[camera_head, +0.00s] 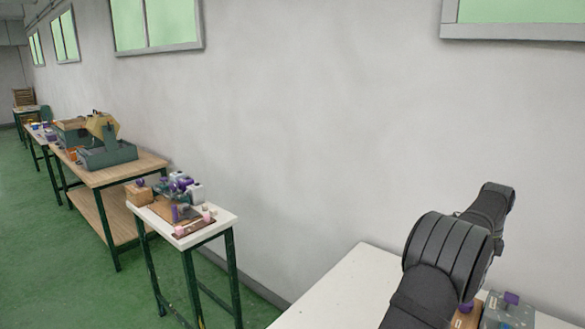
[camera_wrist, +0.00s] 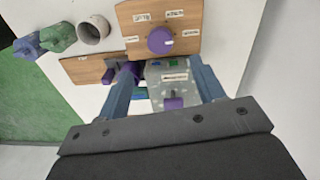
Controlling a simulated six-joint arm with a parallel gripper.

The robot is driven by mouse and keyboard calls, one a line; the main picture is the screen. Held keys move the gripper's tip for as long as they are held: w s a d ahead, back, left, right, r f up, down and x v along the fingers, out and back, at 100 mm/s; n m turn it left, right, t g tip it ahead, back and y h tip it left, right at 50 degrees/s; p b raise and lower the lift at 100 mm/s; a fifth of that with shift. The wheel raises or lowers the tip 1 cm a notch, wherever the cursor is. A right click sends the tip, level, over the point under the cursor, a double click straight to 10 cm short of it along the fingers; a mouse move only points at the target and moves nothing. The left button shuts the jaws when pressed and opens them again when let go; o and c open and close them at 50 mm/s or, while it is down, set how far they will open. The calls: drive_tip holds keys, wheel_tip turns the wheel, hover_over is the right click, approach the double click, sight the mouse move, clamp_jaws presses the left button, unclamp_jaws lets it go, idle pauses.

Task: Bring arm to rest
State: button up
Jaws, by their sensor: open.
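My gripper (camera_wrist: 166,78) is open in the wrist view, with its two blue-grey fingers spread apart. A grey box with a purple knob (camera_wrist: 173,103) shows between and below the fingers; I see nothing clasped, and cannot tell whether a finger touches the box. In the head view my dark arm rises over the white table (camera_head: 340,290) at the right, and the gripper itself is hidden or out of frame.
A wooden block with a purple knob (camera_wrist: 160,41) and labels stands beyond the fingers. A grey round cup (camera_wrist: 93,31), a green piece (camera_wrist: 58,38) and a blue piece (camera_wrist: 27,47) are at the left. A grey wall stands behind.

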wheel_tip(320, 180, up, 7)
wheel_tip(320, 180, down, 18)
drive_tip(key=shift+s+a+r, duration=0.1)
drive_tip(key=shift+s+r, duration=0.05)
drive_tip(key=shift+r, duration=0.1)
drive_tip(key=n, duration=0.4)
drive_tip(key=shift+r, duration=0.1)
drive_tip(key=n, duration=1)
drive_tip(key=shift+s, duration=0.1)
drive_tip(key=shift+n, duration=1.9)
drive_tip(key=shift+o, duration=0.2)
